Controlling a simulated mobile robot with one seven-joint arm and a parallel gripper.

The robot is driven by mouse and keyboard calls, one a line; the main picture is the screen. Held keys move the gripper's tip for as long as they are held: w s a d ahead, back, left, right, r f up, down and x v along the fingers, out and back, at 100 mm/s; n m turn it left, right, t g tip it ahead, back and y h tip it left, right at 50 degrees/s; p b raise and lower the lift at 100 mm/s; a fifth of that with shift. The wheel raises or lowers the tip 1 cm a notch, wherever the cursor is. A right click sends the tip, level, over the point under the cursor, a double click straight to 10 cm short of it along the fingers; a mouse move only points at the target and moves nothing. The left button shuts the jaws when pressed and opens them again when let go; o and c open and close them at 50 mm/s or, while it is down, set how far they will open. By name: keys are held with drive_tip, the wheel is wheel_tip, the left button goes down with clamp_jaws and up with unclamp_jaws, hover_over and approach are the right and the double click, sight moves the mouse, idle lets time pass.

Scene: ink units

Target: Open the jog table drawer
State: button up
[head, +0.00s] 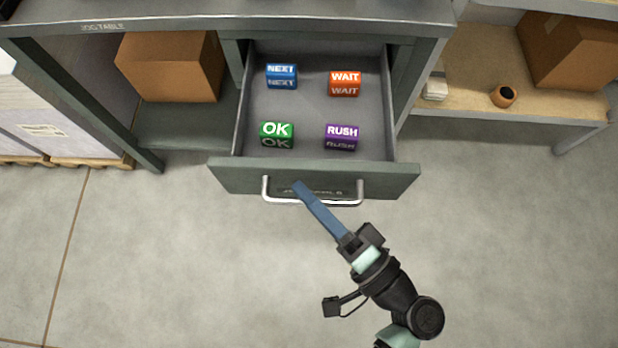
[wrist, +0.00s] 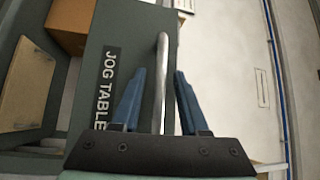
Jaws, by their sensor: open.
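The jog table drawer (head: 232,178) is pulled out, and its inside shows in the head view. A silver bar handle (head: 330,203) runs across its front. The wrist view shows the handle (wrist: 160,75) and a label reading "JOG TABLE" on the drawer front (wrist: 130,60). My gripper (head: 298,187) is at the handle, left of its middle in the head view. In the wrist view my gripper (wrist: 158,85) is open, with one blue finger on each side of the handle bar. I cannot tell whether either finger touches the bar.
Inside the drawer are a blue NEXT block (head: 282,76), an orange WAIT block (head: 345,83), a green OK block (head: 276,135) and a purple RUSH block (head: 341,137). A cardboard box (head: 172,66) stands left of the drawer. The floor (head: 180,260) in front is clear.

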idle(0.3)
drive_tip(key=v, duration=1.3)
drive_tip(key=shift+p, duration=0.35)
